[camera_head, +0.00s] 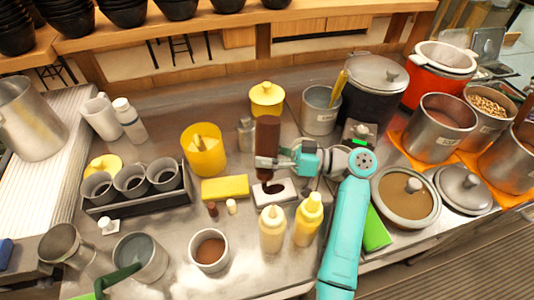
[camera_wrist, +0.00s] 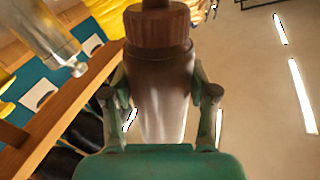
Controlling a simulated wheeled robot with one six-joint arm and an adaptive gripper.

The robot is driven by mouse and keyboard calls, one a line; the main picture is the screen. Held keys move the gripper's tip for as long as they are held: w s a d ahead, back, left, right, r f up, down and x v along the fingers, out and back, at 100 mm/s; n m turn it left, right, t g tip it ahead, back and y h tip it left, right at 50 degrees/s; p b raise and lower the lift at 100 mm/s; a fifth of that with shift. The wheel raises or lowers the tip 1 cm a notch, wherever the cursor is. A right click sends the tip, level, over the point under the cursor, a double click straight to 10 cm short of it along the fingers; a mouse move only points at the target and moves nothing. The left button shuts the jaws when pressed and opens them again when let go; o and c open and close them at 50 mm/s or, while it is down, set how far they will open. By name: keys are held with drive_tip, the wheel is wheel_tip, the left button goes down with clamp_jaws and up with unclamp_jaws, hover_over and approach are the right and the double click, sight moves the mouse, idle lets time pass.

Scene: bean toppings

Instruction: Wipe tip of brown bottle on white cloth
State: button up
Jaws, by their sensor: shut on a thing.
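The brown bottle (camera_head: 267,135) is upright in the picture, above the white cloth (camera_head: 287,188) on the steel counter. My gripper (camera_head: 268,162) is shut around the bottle's lower part in the head view. In the wrist view the two fingers (camera_wrist: 165,105) flank the brown bottle (camera_wrist: 160,75), whose ribbed brown collar shows at the top. A dark patch lies on the cloth just below the bottle. I cannot tell whether the tip touches the cloth, nor whether the patch is sauce or shadow.
A yellow sponge (camera_head: 225,188) lies left of the cloth. Two squeeze bottles, one cream (camera_head: 272,230) and one yellow (camera_head: 308,218), stand in front of it. A yellow container (camera_head: 204,155) and a steel pot (camera_head: 322,112) stand behind. A brown-filled cup (camera_head: 209,251) is at front left.

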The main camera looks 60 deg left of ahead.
drive_tip(key=shift+f, duration=0.6)
idle(1.1)
drive_tip(key=shift+w, duration=0.15)
drive_tip(key=shift+w+d, duration=0.25)
drive_tip(key=shift+w, duration=0.55)
drive_tip(key=shift+w+d, duration=0.3)
drive_tip(key=shift+w, duration=0.45)
drive_tip(key=shift+w+d, duration=0.25)
drive_tip(key=shift+w, duration=0.55)
drive_tip(key=shift+c, duration=0.3)
drive_tip(key=shift+r, duration=0.1)
drive_tip(key=shift+r, duration=2.95)
drive_tip(key=shift+r, duration=0.1)
